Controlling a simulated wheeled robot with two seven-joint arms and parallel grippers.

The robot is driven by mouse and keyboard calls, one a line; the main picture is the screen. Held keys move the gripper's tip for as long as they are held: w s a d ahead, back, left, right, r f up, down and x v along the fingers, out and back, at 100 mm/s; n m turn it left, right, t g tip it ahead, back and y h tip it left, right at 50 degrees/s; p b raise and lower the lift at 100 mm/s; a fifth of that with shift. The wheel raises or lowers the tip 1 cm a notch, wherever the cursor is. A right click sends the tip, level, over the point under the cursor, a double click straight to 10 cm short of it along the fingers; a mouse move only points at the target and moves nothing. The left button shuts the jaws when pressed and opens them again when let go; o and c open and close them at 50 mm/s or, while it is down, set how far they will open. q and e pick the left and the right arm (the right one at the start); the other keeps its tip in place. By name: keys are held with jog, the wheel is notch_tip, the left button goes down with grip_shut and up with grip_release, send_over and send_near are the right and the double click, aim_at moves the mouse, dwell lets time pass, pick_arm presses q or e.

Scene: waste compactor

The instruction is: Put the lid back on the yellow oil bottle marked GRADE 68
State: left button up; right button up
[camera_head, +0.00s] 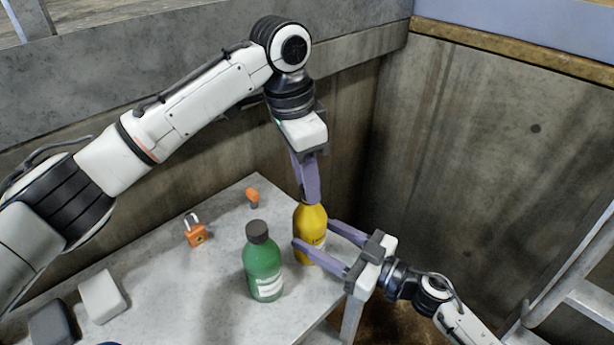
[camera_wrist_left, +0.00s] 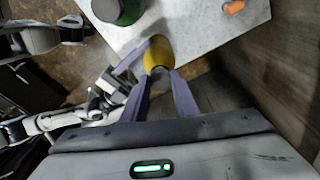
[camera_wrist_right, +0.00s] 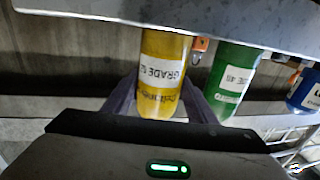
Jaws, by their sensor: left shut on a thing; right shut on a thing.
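The yellow bottle (camera_head: 309,232) stands upright near the right edge of the table. Its white label (camera_wrist_right: 160,72) begins with GRADE in the right wrist view; the number is hard to read. My right gripper (camera_head: 312,234) is shut around the bottle's body from the right. My left gripper (camera_head: 310,198) points down over the bottle's top, its fingers closed on the dark lid (camera_wrist_left: 159,73). In the left wrist view the lid is in line with the bottle's neck. In the head view the fingers hide the lid, and I cannot tell whether it is seated.
A green bottle (camera_head: 263,268) with a dark cap stands just left of the yellow one. An orange padlock (camera_head: 196,235) and a small orange object (camera_head: 252,195) lie farther back. A blue bottle (camera_wrist_right: 304,92) and grey boxes (camera_head: 102,297) are at the left. Concrete walls are behind.

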pick_arm(q)
jog(key=m+g, duration=0.1)
jog(key=m, duration=0.6)
jog(key=shift+w, duration=0.15)
jog(key=m, duration=0.3)
jog(key=shift+w+m, duration=0.1)
jog(key=shift+m, duration=0.2)
jog(key=m+g, duration=0.1)
jog(key=m, duration=0.3)
jog(key=shift+d, duration=0.15)
jog(key=m+y, duration=0.1)
jog(key=m, duration=0.3)
jog(key=shift+w+d+f, duration=0.1)
jog(key=m, duration=0.3)
jog(key=shift+d+m+y, duration=0.1)
jog(key=shift+m+y, duration=0.2)
jog(key=shift+m, duration=0.1)
jog(key=m+y, duration=0.1)
jog(key=m, duration=0.6)
jog(key=o, duration=1)
